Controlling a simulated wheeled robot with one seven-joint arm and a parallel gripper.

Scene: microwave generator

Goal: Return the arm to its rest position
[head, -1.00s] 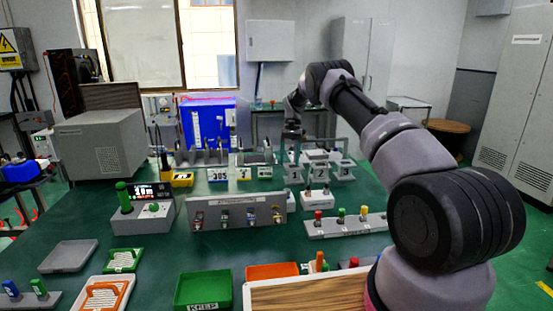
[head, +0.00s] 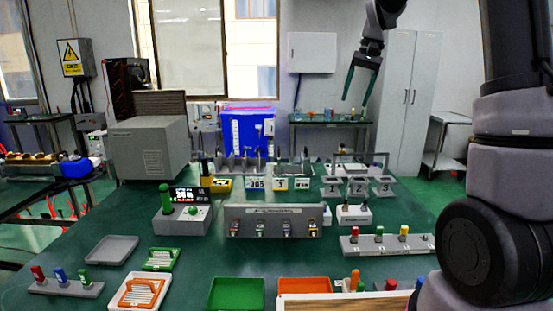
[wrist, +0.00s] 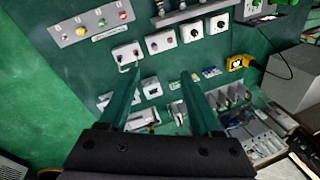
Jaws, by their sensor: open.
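My gripper (head: 356,102) is raised high above the far right part of the green table (head: 130,215) in the head view. Its two long green fingers point down and stand apart with nothing between them. In the wrist view my gripper (wrist: 158,68) is also open and empty, with the table and its devices well below the fingertips. My arm comes up at the right side of the head view and partly leaves the top of the picture.
A grey panel with several plugs (head: 273,221) stands mid-table. Numbered stands (head: 358,187), a strip with coloured knobs (head: 385,244), a green tray (head: 236,295) and an orange tray (head: 304,286) are also on it. A grey cabinet (head: 407,100) stands behind.

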